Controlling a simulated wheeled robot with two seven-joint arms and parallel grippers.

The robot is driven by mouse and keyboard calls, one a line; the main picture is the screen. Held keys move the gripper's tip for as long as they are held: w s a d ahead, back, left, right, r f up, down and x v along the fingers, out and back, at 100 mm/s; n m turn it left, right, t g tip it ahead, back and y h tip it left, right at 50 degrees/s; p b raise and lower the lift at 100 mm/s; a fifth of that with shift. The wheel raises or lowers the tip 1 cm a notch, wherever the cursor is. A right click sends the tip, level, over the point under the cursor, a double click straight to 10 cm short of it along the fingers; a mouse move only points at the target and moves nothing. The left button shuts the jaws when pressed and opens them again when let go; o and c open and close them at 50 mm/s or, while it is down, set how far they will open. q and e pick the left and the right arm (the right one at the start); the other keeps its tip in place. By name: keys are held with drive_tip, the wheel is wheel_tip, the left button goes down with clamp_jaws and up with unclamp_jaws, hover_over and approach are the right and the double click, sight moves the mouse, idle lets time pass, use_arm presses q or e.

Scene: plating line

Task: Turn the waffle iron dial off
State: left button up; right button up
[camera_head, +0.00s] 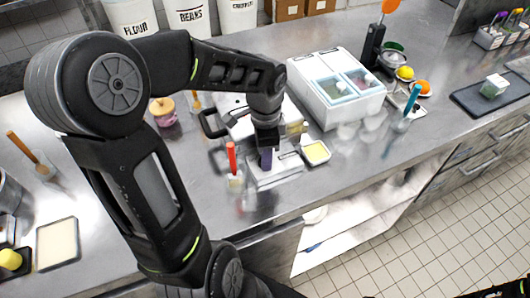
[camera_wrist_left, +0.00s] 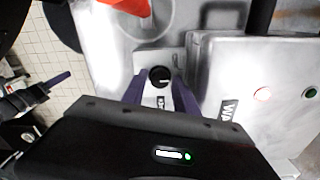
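The waffle iron (camera_head: 238,122) is a silver appliance on the steel counter, partly hidden behind my left arm in the head view. In the left wrist view its grey body (camera_wrist_left: 225,75) shows a partly hidden label beginning "WA". Its black round dial (camera_wrist_left: 160,76) has a light pointer mark and sits on a small grey panel. My left gripper (camera_wrist_left: 160,92) is open, with its purple fingers on either side of the dial; contact cannot be told. It also shows in the head view (camera_head: 265,160), pointing down. A purple finger (camera_wrist_left: 57,80), apparently of my right gripper, shows at the left, away from the iron.
A red-handled tool in a holder (camera_head: 232,160) stands just left of my left gripper. A small yellow-filled dish (camera_head: 316,152) is close on the right. A white bin with blue trays (camera_head: 335,90) stands behind it. The counter's front edge is near.

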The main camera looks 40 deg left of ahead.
use_arm(q)
clamp_jaws()
idle(0.3)
idle(0.5)
drive_tip(key=shift+f+n+b, duration=0.1)
drive_tip(key=shift+n+b, duration=0.7)
drive_tip(key=shift+n, duration=0.5)
drive_tip(key=n+b, duration=0.1)
drive_tip(key=n, duration=0.2)
drive_tip(key=n+b, duration=0.1)
drive_tip(key=n, duration=0.2)
drive_tip(key=shift+n+b, duration=0.35)
drive_tip(key=shift+n, duration=0.05)
drive_tip(key=shift+n+b, duration=0.3)
drive_tip(key=shift+n, duration=0.9)
